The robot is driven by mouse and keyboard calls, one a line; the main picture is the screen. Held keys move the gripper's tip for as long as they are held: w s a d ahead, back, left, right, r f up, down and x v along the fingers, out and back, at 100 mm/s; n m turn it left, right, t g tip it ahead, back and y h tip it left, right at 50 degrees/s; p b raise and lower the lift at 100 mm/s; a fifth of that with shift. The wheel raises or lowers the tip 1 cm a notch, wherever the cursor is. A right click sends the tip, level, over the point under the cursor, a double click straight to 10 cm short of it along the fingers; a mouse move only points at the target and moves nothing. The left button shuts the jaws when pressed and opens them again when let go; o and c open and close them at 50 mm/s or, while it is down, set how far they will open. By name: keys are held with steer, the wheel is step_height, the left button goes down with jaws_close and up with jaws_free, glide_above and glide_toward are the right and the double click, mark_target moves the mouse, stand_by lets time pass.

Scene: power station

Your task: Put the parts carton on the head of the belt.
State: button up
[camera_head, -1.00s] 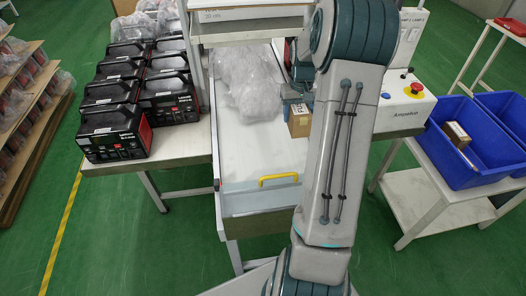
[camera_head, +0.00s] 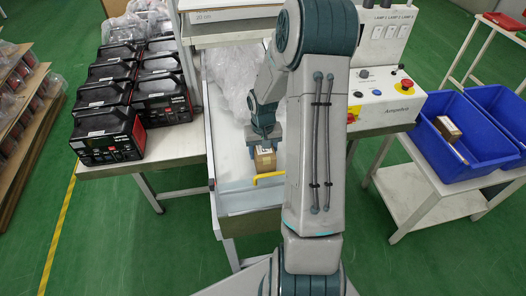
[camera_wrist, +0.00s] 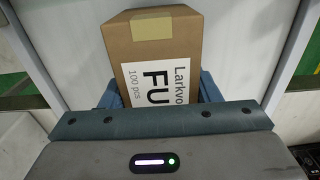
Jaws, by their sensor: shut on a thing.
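The parts carton (camera_head: 265,160) is a small brown box with a white label. It is in my gripper (camera_head: 264,146), over the near end of the white belt (camera_head: 235,168), just behind the yellow handle. In the wrist view the carton (camera_wrist: 152,45) stands between the blue fingers (camera_wrist: 158,92), with tape on its top and the label "Larkvo… FU… 100 pcs" facing the camera. My gripper is shut on it. I cannot tell whether the carton's bottom touches the belt. My arm hides the right side of the belt.
Clear plastic wrap (camera_head: 228,85) lies on the belt's far part. A yellow handle (camera_head: 269,179) is at the belt's near end. Black machines (camera_head: 110,120) stand on the left table. A control box (camera_head: 385,100) with a red button and blue bins (camera_head: 450,150) are at the right.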

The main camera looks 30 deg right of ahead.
steer(key=shift+f, duration=0.35)
steer(key=shift+f, duration=0.25)
steer(key=o, duration=1.2)
steer(key=shift+r, duration=0.1)
steer(key=shift+r, duration=0.1)
